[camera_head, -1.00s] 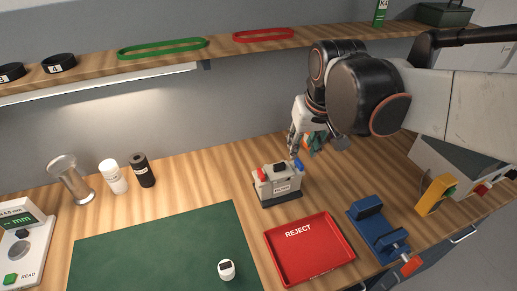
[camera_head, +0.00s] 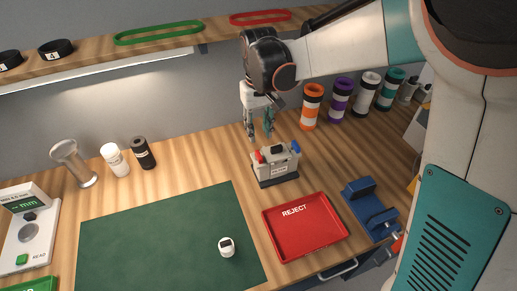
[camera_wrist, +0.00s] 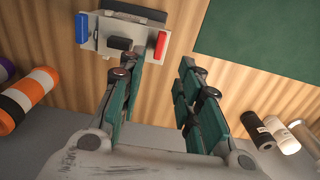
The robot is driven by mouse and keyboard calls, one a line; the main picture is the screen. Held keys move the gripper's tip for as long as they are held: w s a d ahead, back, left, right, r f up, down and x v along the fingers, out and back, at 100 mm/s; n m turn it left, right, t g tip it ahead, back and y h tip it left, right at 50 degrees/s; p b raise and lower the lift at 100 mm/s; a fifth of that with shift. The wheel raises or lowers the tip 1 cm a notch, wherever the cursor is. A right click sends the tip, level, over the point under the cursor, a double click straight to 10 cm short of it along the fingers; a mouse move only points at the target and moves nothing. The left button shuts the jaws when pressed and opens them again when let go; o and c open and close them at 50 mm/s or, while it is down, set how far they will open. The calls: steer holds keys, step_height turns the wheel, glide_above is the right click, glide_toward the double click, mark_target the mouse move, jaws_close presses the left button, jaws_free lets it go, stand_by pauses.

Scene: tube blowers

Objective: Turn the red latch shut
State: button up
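A grey box with a dark base (camera_head: 278,170) stands on the wooden bench behind the red tray. Its red latch (camera_head: 258,157) is at the left end and its blue latch (camera_head: 296,147) at the right end. In the wrist view the red latch (camera_wrist: 161,45) lies along the box's right side and the blue latch (camera_wrist: 82,28) along its left. My gripper (camera_head: 260,138) points down just behind and above the box's red end. Its fingers (camera_wrist: 157,68) are apart with nothing between them, and the red latch is beyond them, not touched as far as I can tell.
The red reject tray (camera_head: 305,228) lies in front of the box, with a blue fixture (camera_head: 368,208) to its right. Several banded cylinders, including an orange one (camera_head: 312,106), stand at the back right. A green mat (camera_head: 160,245) with a small white object (camera_head: 226,247) lies left.

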mark_target(259, 154)
step_height(259, 154, down, 10)
steer(key=shift+f+b, duration=0.1)
steer(key=shift+b, duration=0.9)
jaws_close()
